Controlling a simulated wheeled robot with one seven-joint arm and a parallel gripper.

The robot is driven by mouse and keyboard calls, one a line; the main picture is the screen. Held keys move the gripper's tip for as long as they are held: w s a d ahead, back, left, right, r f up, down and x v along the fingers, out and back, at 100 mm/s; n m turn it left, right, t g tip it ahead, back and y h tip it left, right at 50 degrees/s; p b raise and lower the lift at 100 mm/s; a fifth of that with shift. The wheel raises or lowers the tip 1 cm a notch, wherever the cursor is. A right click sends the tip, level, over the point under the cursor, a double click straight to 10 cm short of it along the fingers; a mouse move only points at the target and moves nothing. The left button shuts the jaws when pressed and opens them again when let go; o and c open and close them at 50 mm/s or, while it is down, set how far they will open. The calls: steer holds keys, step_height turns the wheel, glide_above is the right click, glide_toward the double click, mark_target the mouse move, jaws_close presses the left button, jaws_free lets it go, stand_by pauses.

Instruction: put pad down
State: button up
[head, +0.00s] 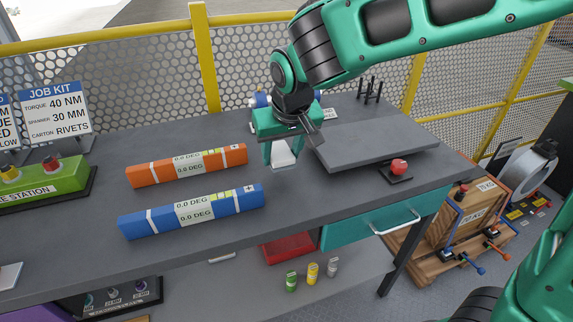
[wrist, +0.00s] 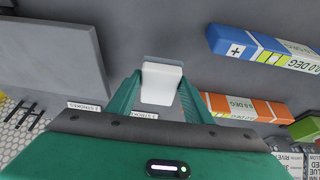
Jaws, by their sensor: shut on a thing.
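A small white pad (head: 283,153) is held between the two green fingers of my gripper (head: 282,160), over the grey workbench (head: 300,195). In the wrist view the white pad (wrist: 161,84) sits upright between the fingertips of my gripper (wrist: 160,82), with a thin grey strip along its far edge. My gripper is shut on it. I cannot tell whether the pad's lower edge touches the bench top.
An orange level (head: 187,165) and a blue level (head: 191,210) lie left of my gripper. A raised grey plate (head: 375,142) is close on the right, with a red knob (head: 398,167) before it. Bare bench lies in front of my gripper.

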mark_target(286, 178)
steer(key=shift+w+d+f, duration=0.7)
steer(key=shift+f, duration=1.9)
steer(key=shift+f, duration=0.25)
steer(key=o, duration=1)
steer(key=shift+s, duration=0.1)
steer(key=shift+f, duration=0.1)
steer(key=shift+s+a, duration=0.1)
steer(key=shift+s, duration=0.05)
steer(key=shift+r, duration=0.3)
steer(key=v, duration=1.2)
